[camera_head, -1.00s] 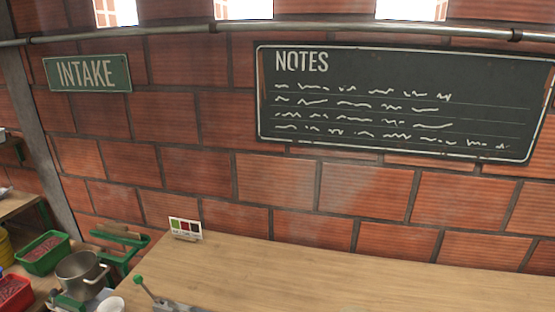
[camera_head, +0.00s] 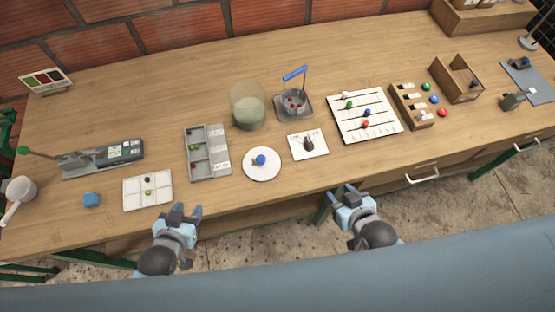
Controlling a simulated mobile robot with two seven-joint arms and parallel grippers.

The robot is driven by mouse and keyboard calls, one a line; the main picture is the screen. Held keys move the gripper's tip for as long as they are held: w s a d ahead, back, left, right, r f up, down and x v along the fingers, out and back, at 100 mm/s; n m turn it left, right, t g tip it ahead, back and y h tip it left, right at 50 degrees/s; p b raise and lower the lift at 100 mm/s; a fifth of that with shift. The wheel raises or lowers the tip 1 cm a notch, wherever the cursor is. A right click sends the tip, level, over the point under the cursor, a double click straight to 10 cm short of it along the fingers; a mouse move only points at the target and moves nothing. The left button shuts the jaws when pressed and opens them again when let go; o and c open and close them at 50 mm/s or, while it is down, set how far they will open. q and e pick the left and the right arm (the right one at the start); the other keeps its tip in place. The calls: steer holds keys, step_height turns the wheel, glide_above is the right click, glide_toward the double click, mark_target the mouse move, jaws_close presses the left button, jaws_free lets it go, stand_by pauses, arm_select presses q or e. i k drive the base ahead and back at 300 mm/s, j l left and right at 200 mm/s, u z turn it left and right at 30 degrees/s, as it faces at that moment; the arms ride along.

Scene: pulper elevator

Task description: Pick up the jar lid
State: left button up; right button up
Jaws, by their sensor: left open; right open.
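The jar lid (camera_head: 254,172) appears to be the round white disc with a blue knob (camera_head: 261,159) near the front edge of the bench. It lies flat, apart from both grippers. A glass jar (camera_head: 248,107) with cloudy greenish contents stands just behind it. My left gripper (camera_head: 187,212) is open and empty in front of the bench edge, left of the lid. My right gripper (camera_head: 342,193) is open and empty at the front edge, right of the lid.
A grey compartment tray (camera_head: 208,168) is left of the lid. A white card (camera_head: 322,147) with a dark cone and a grey device with a blue handle (camera_head: 295,73) are to its right. A bead board (camera_head: 385,130) stands further right. The wooden bench (camera_head: 180,65) is clear at the back.

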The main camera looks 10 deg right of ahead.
mark_target(261, 164)
steer(key=l+u, duration=0.45)
steer(key=k+l+u, duration=0.1)
steer(key=l+u, duration=0.2)
steer(key=u, duration=0.15)
steer(key=k+l+u, duration=0.1)
steer(key=l+u, duration=0.2)
steer(key=u, duration=0.15)
